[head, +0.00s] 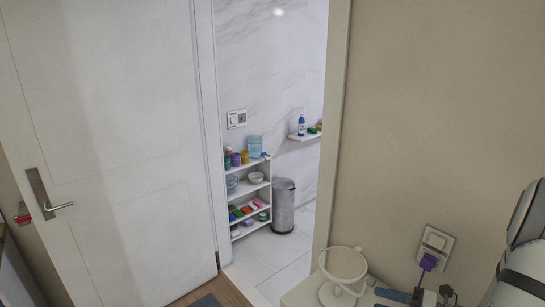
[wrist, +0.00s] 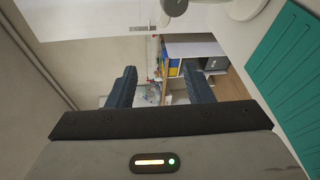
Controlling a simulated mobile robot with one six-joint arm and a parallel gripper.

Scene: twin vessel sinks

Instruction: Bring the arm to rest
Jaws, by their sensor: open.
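My gripper (wrist: 158,75) shows in the wrist view with its two dark fingers spread apart. Nothing is held between them; a floor area and shelving show well beyond the fingertips. In the head view, a white and black part at the right edge looks like part of my arm. The gripper itself cannot be made out there.
A white door (head: 110,130) stands left of an open doorway. Beyond are a shelf rack (head: 248,230) and grey bin (head: 283,208). A white round stand (head: 343,265) and a purple plug (head: 428,262) are near the arm. A teal ribbed panel (wrist: 290,80) lies right of the gripper.

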